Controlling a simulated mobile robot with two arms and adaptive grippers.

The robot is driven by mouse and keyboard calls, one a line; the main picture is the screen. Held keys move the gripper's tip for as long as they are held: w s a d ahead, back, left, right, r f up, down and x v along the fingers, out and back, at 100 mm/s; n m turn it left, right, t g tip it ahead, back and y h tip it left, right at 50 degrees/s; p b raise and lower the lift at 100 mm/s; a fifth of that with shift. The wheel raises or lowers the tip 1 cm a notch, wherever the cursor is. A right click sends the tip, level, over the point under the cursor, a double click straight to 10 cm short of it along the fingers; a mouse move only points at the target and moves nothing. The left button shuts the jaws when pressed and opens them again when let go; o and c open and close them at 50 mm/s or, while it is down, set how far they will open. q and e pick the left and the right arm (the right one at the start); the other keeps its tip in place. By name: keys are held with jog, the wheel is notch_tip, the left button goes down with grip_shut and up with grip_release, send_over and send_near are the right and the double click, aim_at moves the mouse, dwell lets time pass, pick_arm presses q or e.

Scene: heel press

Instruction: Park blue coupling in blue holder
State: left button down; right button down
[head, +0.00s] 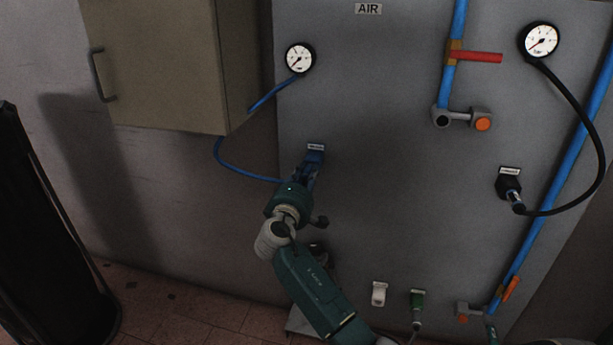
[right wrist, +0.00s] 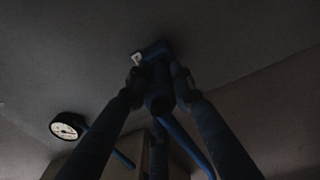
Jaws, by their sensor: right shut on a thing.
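The blue holder (head: 316,156) is on the grey panel under a small white label, and it also shows in the right wrist view (right wrist: 155,48). My right gripper (head: 308,171) is right at the holder, reaching up from below. In the right wrist view its two fingers (right wrist: 161,84) are shut on the blue coupling (right wrist: 159,99), one on each side. The coupling is at the holder's front; I cannot tell whether it is seated in it. In the head view the gripper mostly hides the coupling. My left gripper is not in view.
A blue hose (head: 221,160) runs from the gauge (head: 300,58) to the gripper. A beige cabinet (head: 165,65) is at upper left. A black holder (head: 509,185) with a black hose is at right; white (head: 379,293) and green (head: 417,300) holders are below. The middle panel is clear.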

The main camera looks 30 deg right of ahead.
jog(key=shift+w+d, duration=0.1)
jog(key=shift+d, duration=0.05)
jog(key=c, duration=1.4)
grip_release()
